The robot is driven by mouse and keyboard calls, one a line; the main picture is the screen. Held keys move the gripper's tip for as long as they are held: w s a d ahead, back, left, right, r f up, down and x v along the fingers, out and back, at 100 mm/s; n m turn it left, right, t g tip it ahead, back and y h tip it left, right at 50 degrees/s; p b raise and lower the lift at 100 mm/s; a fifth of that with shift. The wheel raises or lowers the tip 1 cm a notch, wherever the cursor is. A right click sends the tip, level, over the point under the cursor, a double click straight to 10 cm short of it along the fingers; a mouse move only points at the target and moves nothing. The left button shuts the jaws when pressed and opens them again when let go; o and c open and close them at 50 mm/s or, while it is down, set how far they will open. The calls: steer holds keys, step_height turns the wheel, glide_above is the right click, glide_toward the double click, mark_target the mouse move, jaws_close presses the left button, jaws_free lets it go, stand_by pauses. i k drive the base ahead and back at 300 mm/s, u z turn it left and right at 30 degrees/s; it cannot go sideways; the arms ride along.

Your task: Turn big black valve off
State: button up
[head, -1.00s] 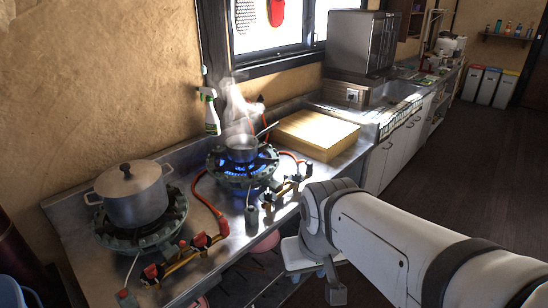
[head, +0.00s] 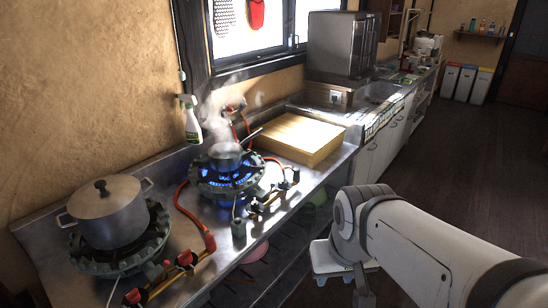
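The lit burner (head: 228,180) has blue flames under a small steaming pan (head: 225,155). A brass pipe (head: 270,197) along its front carries dark valve handles, one toward the left (head: 255,207) and one toward the right (head: 283,186). I cannot tell which is the big black valve, nor its exact handle position. My gripper (head: 361,291) hangs at the end of my white arm, to the right of the counter's front edge, apart from the valves. Its fingers are too unclear to show whether it is open or shut.
A second burner (head: 120,262) at left bears a big lidded pot (head: 108,213); red-handled valves (head: 185,260) are on its pipe. An orange hose (head: 190,217) runs between the burners. A wooden box (head: 303,138) and spray bottle (head: 191,120) stand behind. Floor at right is clear.

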mark_target(283, 183)
steer(key=i, duration=0.9)
steer(key=u, duration=0.5)
steer(key=k, duration=1.3)
steer(key=u, duration=0.1)
steer(key=i, duration=0.6)
steer(key=z, duration=0.8)
steer(key=i, duration=1.05)
steer(key=z, duration=0.05)
